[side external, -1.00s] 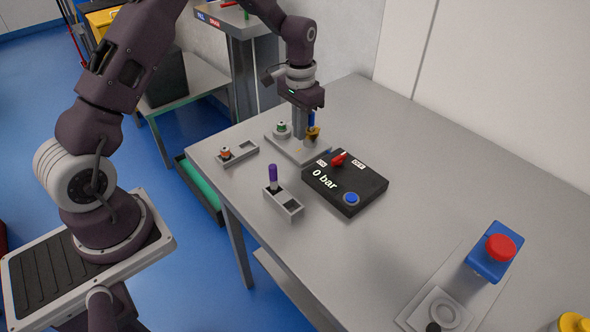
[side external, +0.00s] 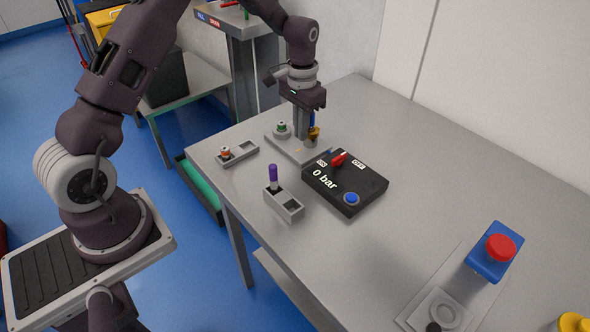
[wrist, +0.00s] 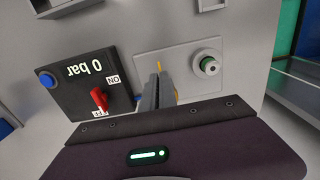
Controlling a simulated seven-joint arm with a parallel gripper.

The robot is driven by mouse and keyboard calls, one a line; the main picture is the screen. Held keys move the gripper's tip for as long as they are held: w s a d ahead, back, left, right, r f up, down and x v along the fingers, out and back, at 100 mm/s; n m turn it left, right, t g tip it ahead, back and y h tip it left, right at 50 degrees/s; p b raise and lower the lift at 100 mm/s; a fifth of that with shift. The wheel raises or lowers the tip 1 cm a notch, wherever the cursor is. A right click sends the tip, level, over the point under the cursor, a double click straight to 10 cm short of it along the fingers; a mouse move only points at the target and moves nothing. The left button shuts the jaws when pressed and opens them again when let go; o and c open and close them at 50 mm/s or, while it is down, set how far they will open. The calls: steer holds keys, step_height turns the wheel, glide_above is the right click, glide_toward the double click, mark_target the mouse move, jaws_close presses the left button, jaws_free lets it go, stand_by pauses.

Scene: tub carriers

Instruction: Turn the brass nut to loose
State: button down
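The brass nut (side external: 314,134) is a small gold-coloured piece on the grey plate (side external: 284,145) at the back of the table, behind the black box. My gripper (side external: 306,136) points down at the nut, with its fingers beside or around it. In the wrist view, only a thin yellow part of the nut (wrist: 158,65) shows past the fingertips (wrist: 157,78); the rest is hidden. The fingers look close together, but I cannot tell whether they grip the nut. A blue piece (side external: 312,118) shows just above the nut.
A green-ringed fitting (side external: 282,129) stands on the same plate, close to my fingers. The black box (side external: 345,190) reads "0 bar" and has a red knob (side external: 339,159) and a blue button (side external: 351,198). A grey holder (side external: 287,207) carries a purple-handled piece (side external: 273,174).

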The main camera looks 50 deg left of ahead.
steer(key=shift+w, duration=0.1)
steer(key=shift+s, duration=0.35)
steer(key=shift+r, duration=0.2)
step_height(320, 180, up, 6)
steer(key=shift+s+f, duration=0.1)
steer(key=shift+f, duration=0.1)
